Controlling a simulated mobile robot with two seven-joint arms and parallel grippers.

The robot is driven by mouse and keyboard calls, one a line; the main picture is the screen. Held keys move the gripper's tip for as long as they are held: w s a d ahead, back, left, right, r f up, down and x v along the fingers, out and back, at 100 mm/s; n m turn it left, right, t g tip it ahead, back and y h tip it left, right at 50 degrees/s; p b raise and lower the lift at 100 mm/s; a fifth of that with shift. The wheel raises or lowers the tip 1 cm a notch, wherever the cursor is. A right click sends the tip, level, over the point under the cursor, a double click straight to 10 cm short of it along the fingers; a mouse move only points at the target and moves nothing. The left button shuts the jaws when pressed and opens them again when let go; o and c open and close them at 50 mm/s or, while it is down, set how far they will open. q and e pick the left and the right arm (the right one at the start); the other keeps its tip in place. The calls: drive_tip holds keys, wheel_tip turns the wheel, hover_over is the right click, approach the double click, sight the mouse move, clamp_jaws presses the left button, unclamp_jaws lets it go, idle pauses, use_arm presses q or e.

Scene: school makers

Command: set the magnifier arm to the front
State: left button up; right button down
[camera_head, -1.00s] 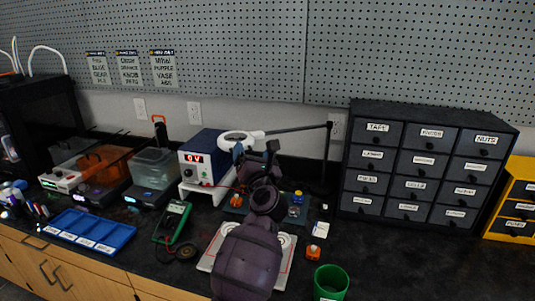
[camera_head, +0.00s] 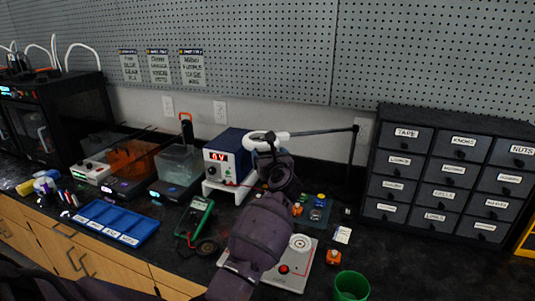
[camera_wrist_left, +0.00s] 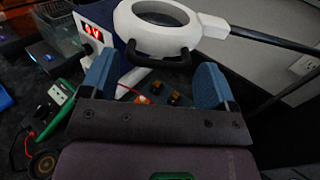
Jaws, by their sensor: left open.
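The magnifier has a white ring head (camera_head: 262,141) on a thin dark arm (camera_head: 322,131) that runs right to an upright post (camera_head: 352,160). In the left wrist view the white ring (camera_wrist_left: 157,27) is large at the top, with a black handle (camera_wrist_left: 158,60) on its near side. My left gripper (camera_head: 270,152) is just below and in front of the ring in the head view. In the wrist view its blue fingers (camera_wrist_left: 156,82) are wide apart with the handle between and just beyond the tips; contact is not clear. My right gripper is not in view.
A power supply (camera_head: 226,158) stands left of the ring. A multimeter (camera_head: 194,217), blue tray (camera_head: 110,222) and green cup (camera_head: 351,286) are nearer the front. A labelled drawer cabinet (camera_head: 446,176) stands right of the post. The counter between cabinet and cup is mostly clear.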

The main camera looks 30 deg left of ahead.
use_arm(q)
drive_tip(key=shift+x, duration=1.05)
drive_tip(key=shift+c, duration=0.4)
drive_tip(key=c, duration=0.9)
